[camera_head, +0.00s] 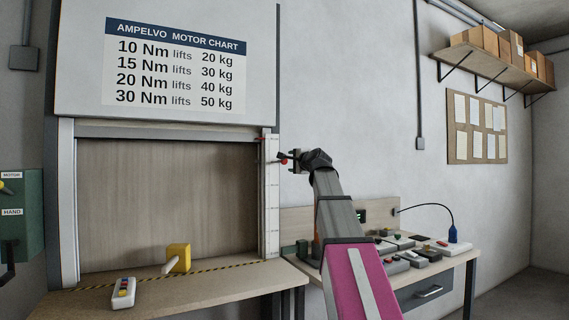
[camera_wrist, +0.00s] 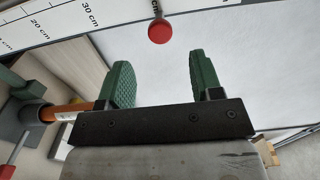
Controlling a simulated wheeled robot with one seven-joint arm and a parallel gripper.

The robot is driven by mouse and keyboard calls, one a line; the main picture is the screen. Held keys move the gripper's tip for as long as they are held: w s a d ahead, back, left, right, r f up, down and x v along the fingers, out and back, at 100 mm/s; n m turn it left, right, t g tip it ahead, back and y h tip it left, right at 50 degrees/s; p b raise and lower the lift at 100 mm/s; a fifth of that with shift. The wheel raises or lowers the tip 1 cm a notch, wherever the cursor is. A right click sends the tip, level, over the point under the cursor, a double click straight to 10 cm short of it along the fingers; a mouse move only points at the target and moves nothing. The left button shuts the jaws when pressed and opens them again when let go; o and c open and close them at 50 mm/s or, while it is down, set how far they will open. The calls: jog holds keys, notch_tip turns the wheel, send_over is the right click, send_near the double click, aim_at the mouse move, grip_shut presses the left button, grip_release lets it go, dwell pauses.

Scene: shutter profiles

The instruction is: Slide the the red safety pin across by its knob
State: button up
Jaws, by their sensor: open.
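The red safety pin's round knob (camera_head: 284,161) sticks out at the right edge of the shutter frame, beside the white scale strip. I cannot tell from the head view whether a finger touches the knob.
The white scale strip (camera_head: 272,205) runs down the frame. A yellow block with a handle (camera_head: 179,257) and a button box (camera_head: 123,293) stand on the ledge below. A bench with several control boxes (camera_head: 428,254) is at right. The wall around my gripper is clear.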

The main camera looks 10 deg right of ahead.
aim_at(285, 161)
jog(key=x, duration=0.8)
jog(key=shift+w, duration=0.15)
